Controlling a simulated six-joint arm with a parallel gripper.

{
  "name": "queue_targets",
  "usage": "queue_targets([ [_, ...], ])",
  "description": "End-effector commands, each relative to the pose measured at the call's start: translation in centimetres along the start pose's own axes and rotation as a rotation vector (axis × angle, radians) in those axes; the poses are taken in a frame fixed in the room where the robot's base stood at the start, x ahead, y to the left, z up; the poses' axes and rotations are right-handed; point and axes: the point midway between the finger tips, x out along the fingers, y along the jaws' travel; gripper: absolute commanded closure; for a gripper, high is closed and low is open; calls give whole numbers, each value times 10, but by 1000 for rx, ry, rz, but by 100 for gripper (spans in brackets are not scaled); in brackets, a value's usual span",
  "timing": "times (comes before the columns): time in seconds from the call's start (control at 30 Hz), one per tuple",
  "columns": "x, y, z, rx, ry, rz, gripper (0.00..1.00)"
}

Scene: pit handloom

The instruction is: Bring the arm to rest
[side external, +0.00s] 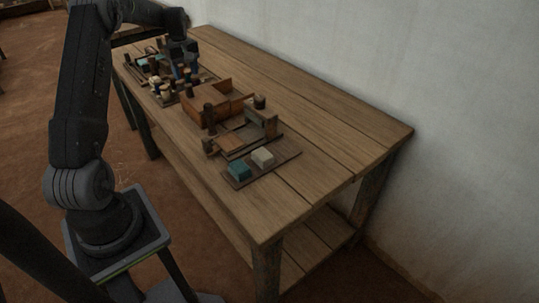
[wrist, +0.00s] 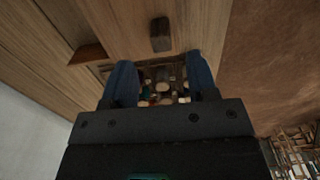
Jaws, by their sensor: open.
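My gripper (wrist: 162,85) shows in the wrist view with its two blue fingers apart and nothing held between them. Beyond the fingers is a tray of small pieces (wrist: 165,84), partly hidden by the gripper. In the side external view my arm reaches over the far end of the wooden table (side external: 330,140). There my gripper (side external: 186,62) hangs near the crowded tray, small and dark, so its fingers are hard to make out. I cannot tell its exact height above the pieces.
An orange-brown open box (side external: 215,100) stands mid-table. Nearer is a small wooden frame (side external: 240,138), then a board with a teal block (side external: 239,170) and a pale block (side external: 263,157). A white wall (side external: 450,80) runs behind the table. The table's right side is clear.

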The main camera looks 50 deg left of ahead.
Motion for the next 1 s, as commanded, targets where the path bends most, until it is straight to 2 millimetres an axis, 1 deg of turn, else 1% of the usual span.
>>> queue_targets([
  [0.07, 0, 0, 0, 1, 0, 0, 47],
  [0.17, -8, 5, 10, 30, 8, 7, 47],
  [0.27, -31, 14, 39, 113, 29, 25, 47],
  [0.37, -64, 22, 86, 247, 63, 54, 47],
  [0.4, -77, 24, 109, 309, 78, 67, 47],
  [0.47, -94, 23, 142, 403, 99, 86, 47],
  [0.5, -105, 21, 164, 464, 114, 99, 47],
  [0.53, -112, 18, 180, 510, 124, 109, 47],
  [0.57, -119, 14, 197, 556, 135, 119, 47],
  [0.6, -127, 9, 218, 618, 150, 133, 47],
  [0.67, -138, -2, 248, 708, 171, 154, 47],
  [0.7, -144, -10, 268, 769, 187, 169, 47],
  [0.77, -150, -25, 296, 860, 209, 192, 47],
  [0.8, -153, -36, 313, 920, 223, 207, 47],
  [0.87, -156, -54, 338, 1010, 246, 230, 47],
  [0.9, -157, -67, 353, 1070, 261, 246, 47],
  [0.97, -156, -86, 374, 1159, 284, 272, 47],
  [1.0, -154, -100, 387, 1216, 299, 288, 47],
])
